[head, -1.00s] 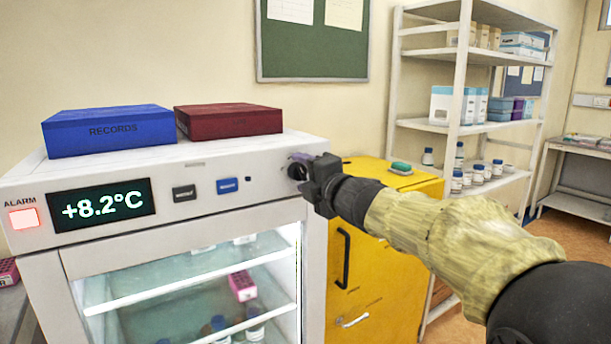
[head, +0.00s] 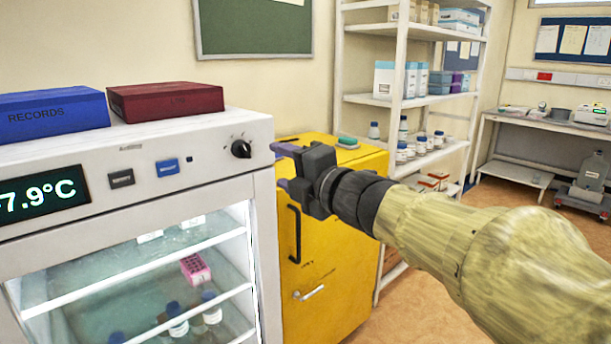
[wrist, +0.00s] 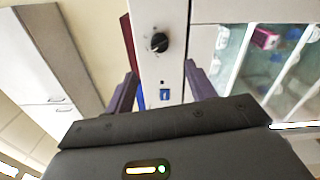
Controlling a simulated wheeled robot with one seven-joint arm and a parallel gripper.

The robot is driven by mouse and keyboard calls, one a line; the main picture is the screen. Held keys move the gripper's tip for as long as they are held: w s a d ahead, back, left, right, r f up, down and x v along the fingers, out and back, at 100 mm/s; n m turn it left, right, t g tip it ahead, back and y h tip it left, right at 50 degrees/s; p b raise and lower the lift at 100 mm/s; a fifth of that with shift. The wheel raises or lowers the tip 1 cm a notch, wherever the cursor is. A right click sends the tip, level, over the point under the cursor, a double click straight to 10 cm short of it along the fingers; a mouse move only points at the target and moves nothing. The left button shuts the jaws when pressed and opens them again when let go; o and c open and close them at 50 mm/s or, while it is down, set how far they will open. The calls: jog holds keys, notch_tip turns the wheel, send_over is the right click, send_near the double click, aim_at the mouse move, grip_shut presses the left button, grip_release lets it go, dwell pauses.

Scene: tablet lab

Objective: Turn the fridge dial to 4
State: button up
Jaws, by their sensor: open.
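The fridge dial (head: 241,149) is a black round knob at the right end of the white fridge's (head: 225,135) top panel. Small marks ring it, too small to read. My gripper (head: 279,166) is open and empty, to the right of the dial and apart from it. In the wrist view the dial (wrist: 158,42) stands ahead, between and beyond the two purple fingers (wrist: 158,83). The display (head: 42,197) shows green digits ending in 7.9°C, its left part cut off by the picture edge.
Two buttons, black (head: 121,179) and blue (head: 167,168), sit left of the dial. A blue records box (head: 50,115) and a dark red box (head: 165,100) lie on the fridge. A yellow cabinet (head: 335,250) stands close behind my gripper.

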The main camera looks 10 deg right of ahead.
jog(key=v, duration=0.5)
jog(key=shift+d, duration=0.1)
jog(key=w+d+f+m+g+h, duration=0.15)
jog(key=d+f+m+h, duration=0.3)
jog(key=f+m, duration=0.55)
jog(key=d+f+m+g+h, duration=0.2)
jog(key=d+f+m+h, duration=0.4)
jog(key=f, duration=0.5)
jog(key=s+a+f+m+g, duration=0.2)
jog(key=s+f+m+g, duration=0.75)
jog(key=s+f, duration=0.55)
notch_tip(320, 180, up, 18)
jog(key=m+p, duration=0.1)
jog(key=p, duration=1.8)
jog(key=shift+w+a+t+p, duration=0.25)
jog(key=shift+w+t+p, duration=0.05)
jog(key=shift+p, duration=0.1)
